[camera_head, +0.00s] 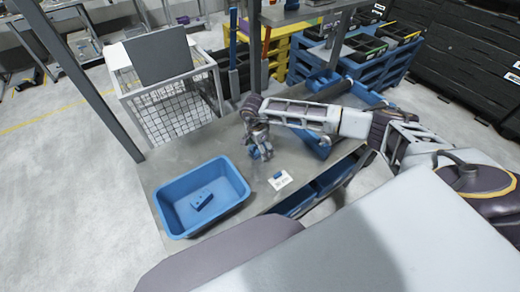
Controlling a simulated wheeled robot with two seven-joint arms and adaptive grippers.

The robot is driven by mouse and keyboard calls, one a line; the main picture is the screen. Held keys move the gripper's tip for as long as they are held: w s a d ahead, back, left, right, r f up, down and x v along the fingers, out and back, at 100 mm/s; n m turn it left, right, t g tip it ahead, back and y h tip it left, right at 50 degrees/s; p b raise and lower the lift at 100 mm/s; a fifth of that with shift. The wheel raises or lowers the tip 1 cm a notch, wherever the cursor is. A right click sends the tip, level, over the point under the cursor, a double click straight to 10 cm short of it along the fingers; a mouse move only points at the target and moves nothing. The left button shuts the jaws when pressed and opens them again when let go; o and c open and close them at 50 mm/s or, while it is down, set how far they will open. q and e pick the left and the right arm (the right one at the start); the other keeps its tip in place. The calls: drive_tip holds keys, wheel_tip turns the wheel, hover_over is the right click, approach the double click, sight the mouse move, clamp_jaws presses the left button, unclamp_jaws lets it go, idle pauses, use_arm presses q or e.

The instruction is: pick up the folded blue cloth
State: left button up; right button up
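My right gripper (259,150) points down over the grey worktable (178,160), its arm reaching in from the right. Blue shows at its fingertips; I cannot tell whether this is cloth or part of the fingers, or whether they are shut. A small dark-blue folded-looking piece (203,201) lies in the blue tub (232,172), left of the gripper. Another blue shape (319,147) is partly hidden under my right forearm. I cannot tell for certain which of these is the folded blue cloth. My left gripper is out of view.
A white card (279,180) with a small blue item on it lies right of the tub. A white wire cage (172,108) stands behind the table at left. Grey posts rise from the table. Blue crates (372,62) stand at the back. The table's front edge is near my body.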

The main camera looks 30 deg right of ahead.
drive_tip(key=c, duration=1.1)
drive_tip(key=shift+r, duration=0.15)
wheel_tip(320, 180, up, 10)
drive_tip(key=b, duration=0.1)
idle(0.4)
drive_tip(key=o, duration=0.4)
drive_tip(key=c, duration=0.3)
